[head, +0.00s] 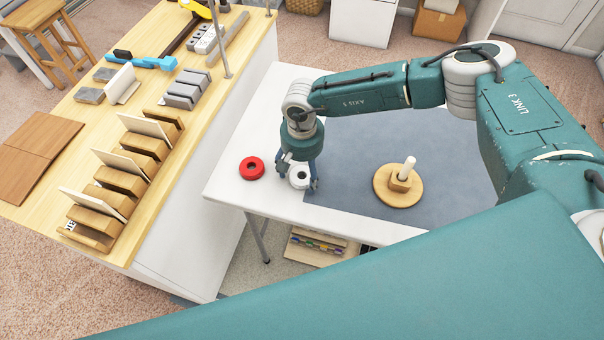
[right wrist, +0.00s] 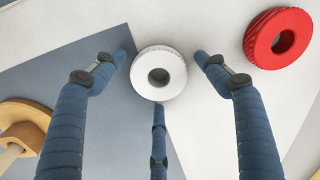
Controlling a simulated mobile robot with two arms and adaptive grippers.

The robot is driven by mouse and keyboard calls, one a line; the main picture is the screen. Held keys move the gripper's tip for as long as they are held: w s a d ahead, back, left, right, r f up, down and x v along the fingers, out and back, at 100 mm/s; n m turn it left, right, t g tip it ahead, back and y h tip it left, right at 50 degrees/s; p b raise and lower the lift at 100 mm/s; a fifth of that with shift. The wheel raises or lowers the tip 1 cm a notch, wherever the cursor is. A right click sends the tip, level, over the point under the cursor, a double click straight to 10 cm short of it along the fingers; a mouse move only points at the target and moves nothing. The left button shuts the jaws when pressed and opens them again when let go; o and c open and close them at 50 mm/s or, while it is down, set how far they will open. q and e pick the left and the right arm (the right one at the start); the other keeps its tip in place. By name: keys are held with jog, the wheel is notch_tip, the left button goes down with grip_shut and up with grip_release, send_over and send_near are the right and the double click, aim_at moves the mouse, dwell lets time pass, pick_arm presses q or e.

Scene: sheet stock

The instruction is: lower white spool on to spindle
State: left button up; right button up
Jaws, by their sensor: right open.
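The white spool (head: 299,177) lies flat on the table near the left edge of the grey mat. In the right wrist view the white spool (right wrist: 158,73) shows its dark centre hole. My right gripper (head: 305,178) is open above it, with its blue fingers spread on either side and apart from it; it also shows in the right wrist view (right wrist: 165,70). The spindle (head: 408,168) is a pale upright peg on a round wooden base (head: 388,192), standing on the mat to the right. The spindle is bare apart from a wooden block at its foot. My left gripper is not in view.
A red spool (head: 252,168) lies on the white table (head: 232,184), just left of the white one. A wooden bench (head: 190,135) with slotted blocks and tools stands at the left. The grey mat (head: 350,150) is clear between the white spool and the spindle base.

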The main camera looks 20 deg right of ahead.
jog(key=shift+c, duration=1)
jog(key=c, duration=0.9)
jog(key=shift+c, duration=0.2)
jog(key=shift+r, duration=0.3)
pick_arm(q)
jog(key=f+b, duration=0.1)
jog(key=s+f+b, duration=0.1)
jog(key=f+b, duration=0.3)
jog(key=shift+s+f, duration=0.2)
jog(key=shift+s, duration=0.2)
pick_arm(e)
notch_tip(320, 180, up, 20)
jog(key=shift+f, duration=0.25)
